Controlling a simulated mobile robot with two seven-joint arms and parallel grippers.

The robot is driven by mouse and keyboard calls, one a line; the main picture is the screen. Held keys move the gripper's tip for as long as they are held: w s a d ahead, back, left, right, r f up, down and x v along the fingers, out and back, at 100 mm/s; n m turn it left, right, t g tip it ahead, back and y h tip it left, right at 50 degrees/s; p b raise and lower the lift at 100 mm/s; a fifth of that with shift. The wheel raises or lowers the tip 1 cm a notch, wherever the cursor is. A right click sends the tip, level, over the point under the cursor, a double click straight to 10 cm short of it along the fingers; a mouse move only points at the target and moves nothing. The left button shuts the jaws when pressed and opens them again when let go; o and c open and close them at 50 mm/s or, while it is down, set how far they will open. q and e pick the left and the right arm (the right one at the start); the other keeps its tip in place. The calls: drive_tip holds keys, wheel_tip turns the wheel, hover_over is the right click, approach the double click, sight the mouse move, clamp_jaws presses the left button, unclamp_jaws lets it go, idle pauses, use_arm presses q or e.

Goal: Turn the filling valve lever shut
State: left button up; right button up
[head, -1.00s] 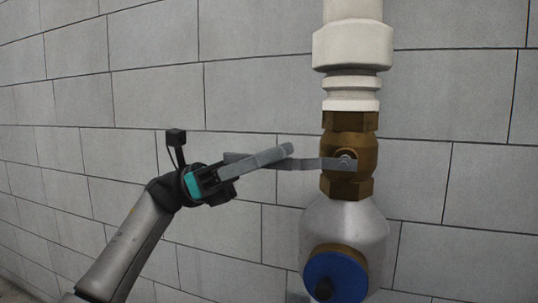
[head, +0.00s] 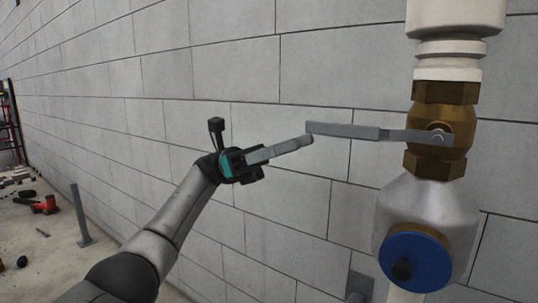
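The filling valve lever (head: 345,131) is a flat grey bar. It runs nearly level to the left from the brass valve body (head: 440,120), across the line of the upright pipe. My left gripper (head: 306,142) is at the left end of the lever, with its fingertips just left of and slightly below the lever's tip. The lever does not appear to be held. I see the fingers edge-on as a single bar, so the gap between them is hidden. My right gripper is not in view.
A white pipe (head: 458,20) rises above the valve. Below it is a pale fitting with a blue round cap (head: 415,262). A grey block wall (head: 200,75) stands close behind. A grey post (head: 80,215) and a red tool (head: 43,205) are on the floor at left.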

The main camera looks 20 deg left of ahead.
use_arm(q)
drive_tip(key=shift+b+v, duration=0.4)
drive_tip(key=shift+v, duration=1.8)
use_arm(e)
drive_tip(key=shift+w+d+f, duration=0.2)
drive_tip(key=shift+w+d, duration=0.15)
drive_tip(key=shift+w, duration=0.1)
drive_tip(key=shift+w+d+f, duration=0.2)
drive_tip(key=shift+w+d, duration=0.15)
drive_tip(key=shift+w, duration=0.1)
